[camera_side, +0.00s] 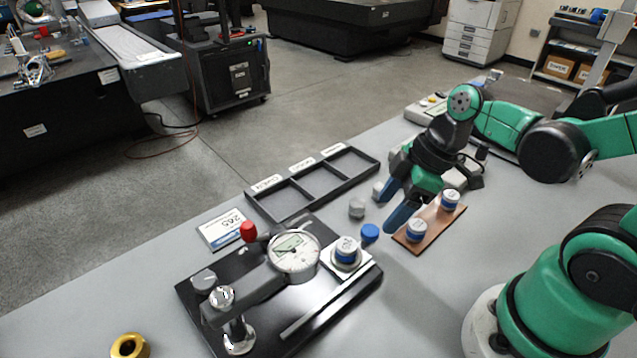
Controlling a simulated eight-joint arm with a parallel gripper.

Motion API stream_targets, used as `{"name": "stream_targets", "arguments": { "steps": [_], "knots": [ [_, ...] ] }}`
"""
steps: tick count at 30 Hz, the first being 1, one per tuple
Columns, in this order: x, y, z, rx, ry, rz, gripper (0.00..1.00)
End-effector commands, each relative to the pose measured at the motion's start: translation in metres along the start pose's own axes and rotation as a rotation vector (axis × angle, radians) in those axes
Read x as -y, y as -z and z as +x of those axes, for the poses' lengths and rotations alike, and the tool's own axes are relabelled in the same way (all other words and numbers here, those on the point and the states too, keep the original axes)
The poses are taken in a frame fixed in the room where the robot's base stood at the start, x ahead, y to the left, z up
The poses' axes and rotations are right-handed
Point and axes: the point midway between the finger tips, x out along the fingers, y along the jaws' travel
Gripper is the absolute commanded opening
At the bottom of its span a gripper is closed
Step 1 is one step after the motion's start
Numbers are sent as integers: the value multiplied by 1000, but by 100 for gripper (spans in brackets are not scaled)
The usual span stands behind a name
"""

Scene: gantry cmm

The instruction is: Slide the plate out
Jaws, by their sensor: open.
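A dial gauge stand (294,256) on a black base is to the left. My gripper (393,211) is open, blue fingers pointing down, just left of the brown plate. I see nothing between the fingers. Whether they touch the plate I cannot tell.
A black three-compartment tray (284,214) with labels lies behind the gauge and looks empty. A label card (221,229) and a gold ring (130,346) are at left.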

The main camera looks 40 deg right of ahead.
Motion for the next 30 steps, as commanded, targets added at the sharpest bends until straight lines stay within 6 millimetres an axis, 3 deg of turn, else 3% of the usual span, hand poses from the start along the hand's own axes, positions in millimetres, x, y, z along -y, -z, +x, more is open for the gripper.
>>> {"name": "stream_targets", "arguments": {
  "steps": [8, 21, 30],
  "knots": [
    [0, 0, -16, 0, -2, 1, 68],
    [0, 0, -18, 2, -11, 17, 68],
    [-17, 23, -32, -66, -264, 435, 68]
  ]
}}
